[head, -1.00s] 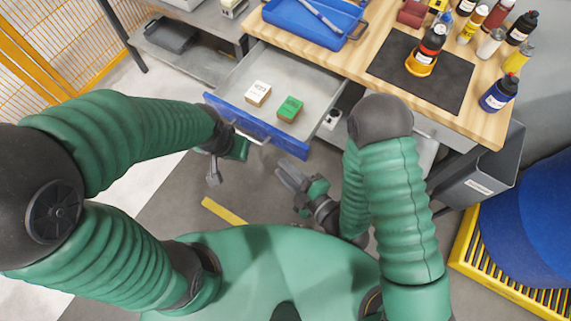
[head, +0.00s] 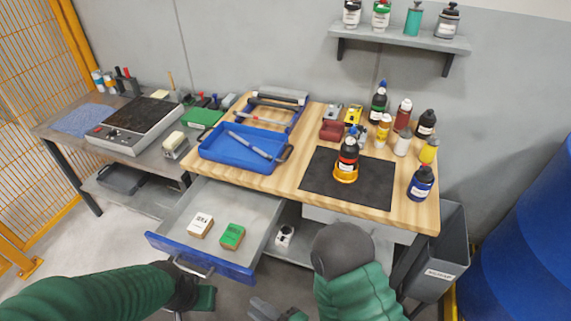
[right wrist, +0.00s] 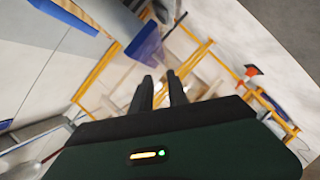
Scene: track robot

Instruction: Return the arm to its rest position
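My right arm comes up from the bottom in the head view, its dark elbow beside the workbench's front. My right gripper (head: 265,308) is at the bottom edge, below the drawer and apart from it. In the right wrist view its two dark fingers (right wrist: 158,82) stand slightly apart with nothing between them. My left arm comes in from the lower left. Its gripper (head: 190,299) is at the front of the pulled-out drawer (head: 240,205), close to the handle. Its fingers are partly hidden, so its opening and any contact are unclear.
The drawer holds a white-topped box (head: 200,225) and a green box (head: 232,237). The wooden bench carries a blue tray (head: 240,162), a dark mat (head: 375,190) and several bottles. A grey bin (head: 440,265) and blue drum (head: 520,255) stand right.

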